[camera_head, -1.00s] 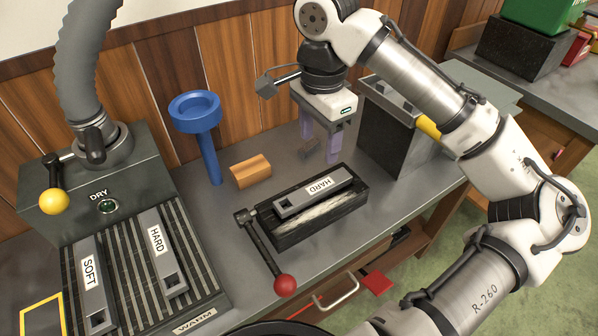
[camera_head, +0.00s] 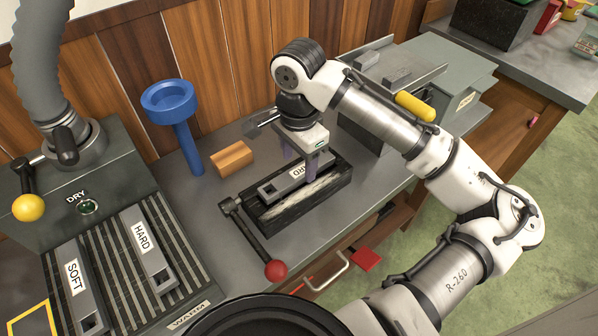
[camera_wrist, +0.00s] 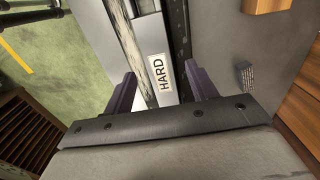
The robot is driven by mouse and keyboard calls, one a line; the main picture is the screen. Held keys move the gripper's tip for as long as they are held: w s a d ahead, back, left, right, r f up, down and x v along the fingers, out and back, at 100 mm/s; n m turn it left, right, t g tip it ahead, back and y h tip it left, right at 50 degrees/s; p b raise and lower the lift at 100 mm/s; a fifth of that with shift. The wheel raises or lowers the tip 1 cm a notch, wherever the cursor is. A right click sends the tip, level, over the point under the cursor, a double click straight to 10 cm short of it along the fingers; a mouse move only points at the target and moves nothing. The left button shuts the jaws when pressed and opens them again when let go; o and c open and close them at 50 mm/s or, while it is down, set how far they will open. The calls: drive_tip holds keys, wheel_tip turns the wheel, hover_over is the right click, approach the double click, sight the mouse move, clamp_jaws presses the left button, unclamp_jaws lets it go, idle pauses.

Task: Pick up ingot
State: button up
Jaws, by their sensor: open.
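A long grey bar labelled HARD (camera_head: 273,186) lies in a black holder (camera_head: 305,204) on the bench. It also shows in the wrist view (camera_wrist: 153,43). My gripper (camera_head: 302,156) is above the bar's far part and partly hides its label. In the wrist view my gripper (camera_wrist: 160,92) is open, with one purple finger on each side of the bar. I cannot tell whether the fingers touch it. Another grey bar labelled HARD (camera_head: 148,260) and one labelled SOFT (camera_head: 82,295) lie on the ribbed rack at left.
A lever with a red knob (camera_head: 276,270) sticks out in front of the holder. A copper-coloured block (camera_head: 232,158) and a blue funnel stand (camera_head: 186,140) are behind left. A grey machine (camera_head: 365,125) stands right. A small textured block (camera_wrist: 245,74) lies beside the holder.

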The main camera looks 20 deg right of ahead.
sight(298, 176)
drive_tip(key=shift+f, duration=1.3)
clamp_jaws()
drive_tip(key=shift+r, duration=0.15)
